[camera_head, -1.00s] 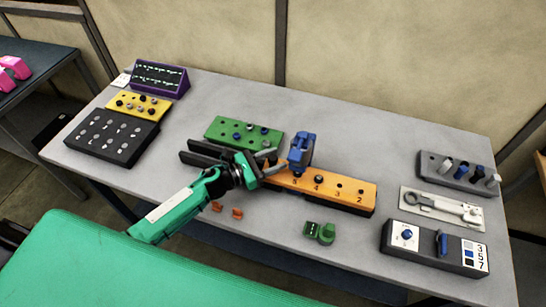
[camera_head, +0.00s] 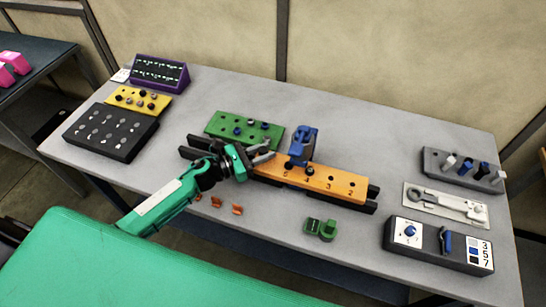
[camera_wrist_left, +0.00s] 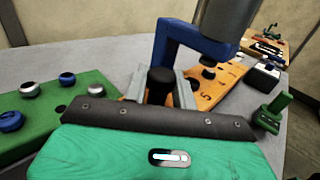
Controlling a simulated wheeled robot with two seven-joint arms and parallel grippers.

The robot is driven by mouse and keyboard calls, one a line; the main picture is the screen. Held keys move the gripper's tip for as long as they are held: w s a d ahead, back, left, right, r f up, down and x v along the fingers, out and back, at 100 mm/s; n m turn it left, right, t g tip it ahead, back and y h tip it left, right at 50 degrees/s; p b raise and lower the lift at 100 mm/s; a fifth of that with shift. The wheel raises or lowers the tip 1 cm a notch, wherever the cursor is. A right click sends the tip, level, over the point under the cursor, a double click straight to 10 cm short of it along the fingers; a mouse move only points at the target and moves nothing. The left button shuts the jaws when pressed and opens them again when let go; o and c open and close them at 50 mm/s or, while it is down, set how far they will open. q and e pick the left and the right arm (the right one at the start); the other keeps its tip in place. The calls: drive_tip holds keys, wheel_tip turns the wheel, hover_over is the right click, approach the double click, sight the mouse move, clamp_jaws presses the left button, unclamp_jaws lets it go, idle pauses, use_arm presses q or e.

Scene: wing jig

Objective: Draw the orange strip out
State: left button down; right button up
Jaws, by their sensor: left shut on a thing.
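The orange strip (camera_head: 320,180), with printed numbers and small holes, lies in a long dark rail (camera_head: 374,198). The rail's bare end shows past the strip at the right. My left gripper (camera_head: 264,154) is at the strip's left end. In the left wrist view its grey fingers stand on both sides of a black knob (camera_wrist_left: 160,84), shut on it. The strip (camera_wrist_left: 212,92) runs away to the right behind the knob. A blue bracket (camera_head: 303,146) stands over the strip's numbered part just right of the gripper. My right gripper is not in view.
A green block with knobs (camera_head: 243,130) stands behind the rail. A small green device (camera_head: 320,229) and several orange bits (camera_head: 216,201) lie in front. Clear tabletop lies behind the bracket.

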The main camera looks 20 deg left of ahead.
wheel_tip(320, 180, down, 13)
drive_tip(key=b, duration=1.2)
use_arm(q)
drive_tip(key=w+a+b, duration=0.1)
drive_tip(key=a+b, duration=0.4)
drive_tip(key=a, duration=2.1)
drive_tip(key=shift+a+b, duration=0.3)
drive_tip(key=shift+b, duration=0.1)
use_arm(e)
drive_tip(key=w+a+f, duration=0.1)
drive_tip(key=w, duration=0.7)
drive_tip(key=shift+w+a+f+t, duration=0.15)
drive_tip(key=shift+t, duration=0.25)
use_arm(q)
drive_tip(key=shift+r, duration=0.1)
drive_tip(key=c, duration=1.2)
unclamp_jaws()
drive_tip(key=shift+a, duration=0.2)
drive_tip(key=shift+o, duration=0.2)
drive_tip(key=shift+s, duration=0.1)
